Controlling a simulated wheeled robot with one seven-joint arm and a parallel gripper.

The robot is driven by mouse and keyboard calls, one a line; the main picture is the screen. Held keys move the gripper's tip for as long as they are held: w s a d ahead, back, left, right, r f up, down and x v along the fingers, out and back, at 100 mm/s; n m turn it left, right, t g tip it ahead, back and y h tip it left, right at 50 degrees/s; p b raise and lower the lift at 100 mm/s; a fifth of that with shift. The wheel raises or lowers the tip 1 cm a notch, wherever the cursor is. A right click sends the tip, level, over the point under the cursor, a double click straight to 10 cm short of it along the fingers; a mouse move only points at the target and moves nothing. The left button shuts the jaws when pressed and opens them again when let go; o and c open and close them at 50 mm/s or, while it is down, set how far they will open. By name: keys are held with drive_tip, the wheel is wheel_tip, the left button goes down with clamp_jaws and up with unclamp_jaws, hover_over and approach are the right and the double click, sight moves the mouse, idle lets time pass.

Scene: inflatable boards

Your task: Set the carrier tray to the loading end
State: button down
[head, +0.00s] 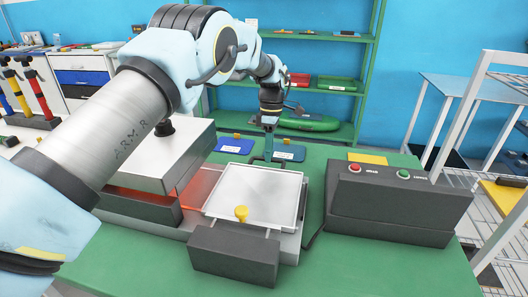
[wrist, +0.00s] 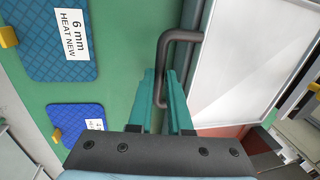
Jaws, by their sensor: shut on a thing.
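The carrier tray (head: 262,186) is a flat pale plate with a raised rim. It lies on the low bed to the right of the press head, with a yellow knob (head: 241,213) at its near edge. In the wrist view the tray (wrist: 245,65) fills the right side, and its dark bent handle (wrist: 178,36) sticks out towards my fingers. My gripper (wrist: 163,82) has teal fingers shut on this handle.
The press head (head: 165,155) stands left of the tray, with a red glow beneath it. A dark control box (head: 395,205) with red and green buttons stands to the right. Blue labelled pads (wrist: 60,45) lie behind the tray. The green bench is clear at the front right.

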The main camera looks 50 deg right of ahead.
drive_tip(key=shift+s+d, duration=0.15)
drive_tip(key=shift+s, duration=0.15)
drive_tip(key=c, duration=1.1)
unclamp_jaws()
drive_tip(key=shift+w+r, duration=0.1)
drive_tip(key=shift+r, duration=0.05)
drive_tip(key=r, duration=0.3)
drive_tip(key=d+r+b, duration=0.1)
drive_tip(key=r, duration=0.3)
drive_tip(key=w+r+b, duration=0.1)
drive_tip(key=r, duration=0.2)
drive_tip(key=shift+d+r, duration=0.2)
drive_tip(key=shift+d, duration=0.15)
